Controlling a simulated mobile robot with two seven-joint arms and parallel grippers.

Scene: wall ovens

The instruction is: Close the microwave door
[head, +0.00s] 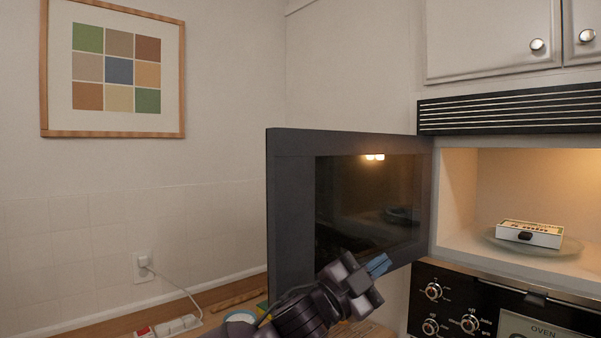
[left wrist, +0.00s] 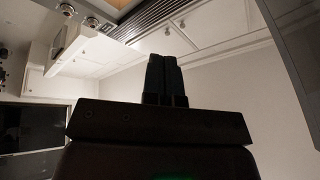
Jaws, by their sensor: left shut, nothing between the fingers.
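The microwave door (head: 292,215) stands wide open, swung out to the left on its hinge beside the lit cavity. Its dark window faces me. The microwave cavity (head: 460,190) holds a glass plate with a small white box on it. My left gripper (head: 378,266) is shut and empty, in front of the lower right part of the door's inner face in the head view. I cannot tell whether it touches the door. In the left wrist view the closed fingers (left wrist: 166,78) point up, with a dark panel at the right edge. My right gripper is not in view.
Below the microwave is an oven panel (head: 470,323) with knobs. White cabinets (head: 490,40) hang above. A wooden counter (head: 130,322) with a power strip (head: 178,326) and other items lies at lower left. A framed picture (head: 112,68) hangs on the wall.

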